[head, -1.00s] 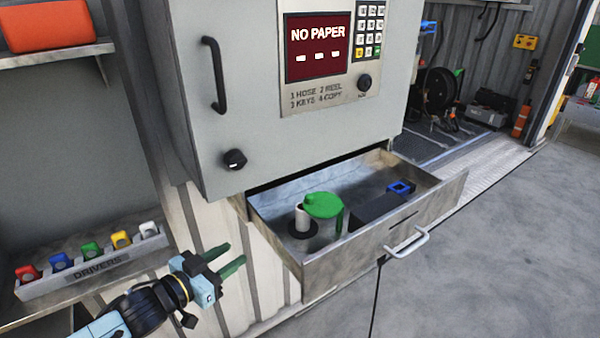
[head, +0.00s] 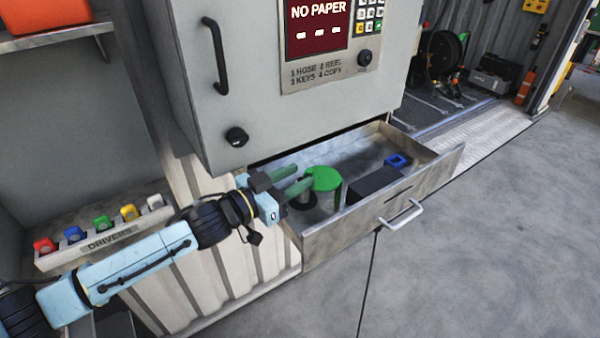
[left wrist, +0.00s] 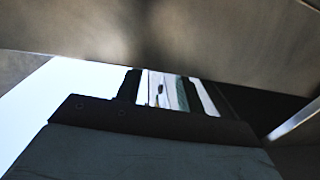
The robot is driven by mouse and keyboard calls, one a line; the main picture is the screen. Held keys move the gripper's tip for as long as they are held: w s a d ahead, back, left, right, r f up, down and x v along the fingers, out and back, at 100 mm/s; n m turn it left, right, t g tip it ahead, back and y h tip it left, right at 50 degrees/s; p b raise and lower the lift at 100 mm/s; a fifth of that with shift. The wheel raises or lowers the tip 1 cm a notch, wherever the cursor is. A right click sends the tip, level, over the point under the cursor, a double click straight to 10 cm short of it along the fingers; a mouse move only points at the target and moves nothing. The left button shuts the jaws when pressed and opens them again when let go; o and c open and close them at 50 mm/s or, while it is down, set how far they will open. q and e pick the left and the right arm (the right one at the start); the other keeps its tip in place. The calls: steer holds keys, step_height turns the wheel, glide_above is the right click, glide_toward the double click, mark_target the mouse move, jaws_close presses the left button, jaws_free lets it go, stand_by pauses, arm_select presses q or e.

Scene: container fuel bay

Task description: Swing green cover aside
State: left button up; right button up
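The green cover (head: 324,180) is a round flat disc inside the open metal drawer (head: 345,228) under the grey cabinet. My left gripper (head: 305,174) is at the drawer's left side, just left of the cover. Its two green fingers are apart and point toward the cover, with nothing seen between them. I cannot tell whether a fingertip touches the cover. The fingers largely hide the pale spindle and the dark ring (head: 304,203) beside the cover. The left wrist view shows mostly dark gripper parts and a grey surface, not the cover. My right gripper is not in view.
The drawer also holds a dark box (head: 374,185) and a blue square piece (head: 398,161). The cabinet (head: 260,95) overhangs the drawer's back. A drivers rack (head: 110,236) stands at left, near my left arm. The floor at right is clear.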

arm_select(q)
steer(key=shift+x, duration=0.85)
steer(key=shift+c, duration=0.4)
jaws_close()
